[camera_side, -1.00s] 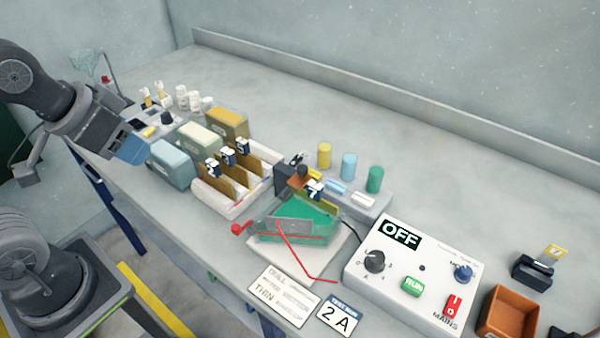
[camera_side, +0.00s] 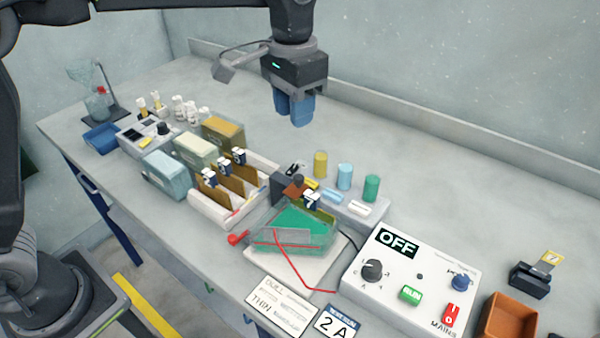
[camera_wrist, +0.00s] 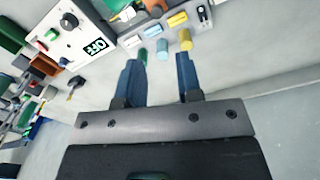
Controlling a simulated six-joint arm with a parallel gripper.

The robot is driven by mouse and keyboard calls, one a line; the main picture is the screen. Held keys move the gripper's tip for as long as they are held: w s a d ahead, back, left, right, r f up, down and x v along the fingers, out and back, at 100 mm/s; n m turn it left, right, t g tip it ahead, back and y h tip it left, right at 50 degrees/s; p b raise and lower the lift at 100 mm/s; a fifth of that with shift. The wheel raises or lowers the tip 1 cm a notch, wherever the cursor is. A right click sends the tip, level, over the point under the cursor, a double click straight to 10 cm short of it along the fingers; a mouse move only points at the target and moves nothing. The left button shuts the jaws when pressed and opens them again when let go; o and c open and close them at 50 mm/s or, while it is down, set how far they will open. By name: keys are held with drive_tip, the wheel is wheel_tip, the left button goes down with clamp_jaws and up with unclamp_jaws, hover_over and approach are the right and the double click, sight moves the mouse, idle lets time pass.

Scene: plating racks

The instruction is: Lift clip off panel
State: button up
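My gripper (camera_side: 295,115) hangs above the back of the bench, well clear of everything, with its blue fingers pointing down. In the wrist view, the two fingers of my gripper (camera_wrist: 160,72) are apart with nothing held between them. A panel with a tag marked 7 (camera_side: 312,201) stands at the back edge of the clear tank (camera_side: 330,242) of green liquid. A small brown-orange piece with a dark top (camera_side: 296,187) is beside that tag; I cannot tell whether it is the clip. A red clip-like piece (camera_side: 238,238) lies left of the tank, near a red lead.
A white rack (camera_side: 215,212) holds several tagged panels left of the tank. Yellow, blue and green cylinders (camera_side: 344,176) stand behind it. A control box reading OFF (camera_side: 398,243) is at right, near a brown bin (camera_side: 510,318).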

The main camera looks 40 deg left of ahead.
sight(300, 176)
drive_tip(key=f, duration=1.4)
drive_tip(key=shift+w+d+f, duration=0.15)
drive_tip(key=shift+w+d, duration=0.15)
drive_tip(key=shift+d, duration=0.1)
clamp_jaws()
